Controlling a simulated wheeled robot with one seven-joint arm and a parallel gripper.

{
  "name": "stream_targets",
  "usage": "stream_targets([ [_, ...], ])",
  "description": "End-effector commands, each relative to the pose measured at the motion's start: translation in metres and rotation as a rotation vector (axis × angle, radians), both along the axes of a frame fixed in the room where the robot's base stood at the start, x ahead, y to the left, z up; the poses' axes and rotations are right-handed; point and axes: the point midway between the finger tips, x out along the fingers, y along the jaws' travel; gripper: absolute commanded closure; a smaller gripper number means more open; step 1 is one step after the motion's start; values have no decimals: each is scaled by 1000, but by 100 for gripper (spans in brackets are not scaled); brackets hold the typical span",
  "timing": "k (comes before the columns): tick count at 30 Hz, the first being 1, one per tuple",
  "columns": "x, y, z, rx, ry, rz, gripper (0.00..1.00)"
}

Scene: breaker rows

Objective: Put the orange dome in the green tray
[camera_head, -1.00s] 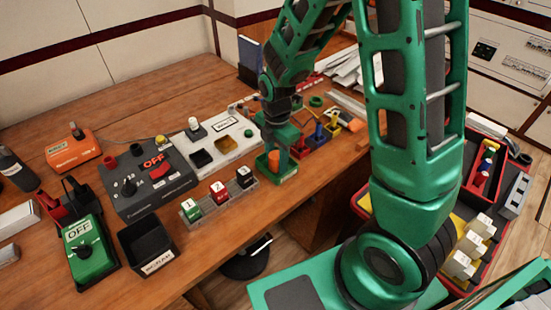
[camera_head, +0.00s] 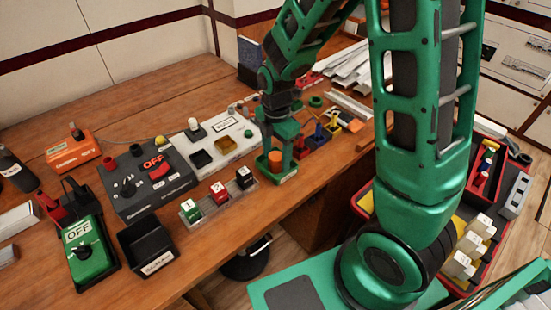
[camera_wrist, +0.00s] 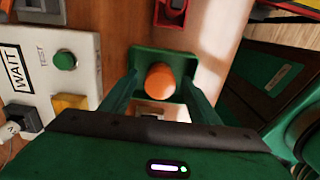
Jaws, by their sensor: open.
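The orange dome (camera_head: 275,160) is at the small green tray (camera_head: 287,178) near the table's right edge. In the wrist view the dome (camera_wrist: 160,81) shows inside the outline of the green tray (camera_wrist: 168,58); whether it touches the tray floor is hard to tell. My gripper (camera_head: 277,148) points down over the tray. In the wrist view its two fingers stand apart on either side of the dome, and the gripper (camera_wrist: 163,97) is open. The fingers partly hide the tray's sides.
A white panel (camera_head: 238,143) with a green button lies left of the tray. A rack of labelled cubes (camera_head: 218,194) is in front of it. Blue and red bins (camera_head: 316,138) stand close behind on the right. A black bin (camera_head: 147,247) is at the front left.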

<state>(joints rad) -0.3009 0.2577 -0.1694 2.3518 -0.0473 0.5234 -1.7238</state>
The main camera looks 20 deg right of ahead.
Motion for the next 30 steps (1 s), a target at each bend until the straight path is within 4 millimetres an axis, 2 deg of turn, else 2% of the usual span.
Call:
stream_targets([
  [6,1,1,45,2,-7,1,44],
  [12,1,0,79,2,-5,0,44],
  [18,1,0,97,1,-3,0,44],
  [25,0,-1,101,0,-1,-6,44],
  [28,-5,-11,105,-1,-3,-82,44],
  [30,-14,-26,112,-3,-5,-203,44],
])
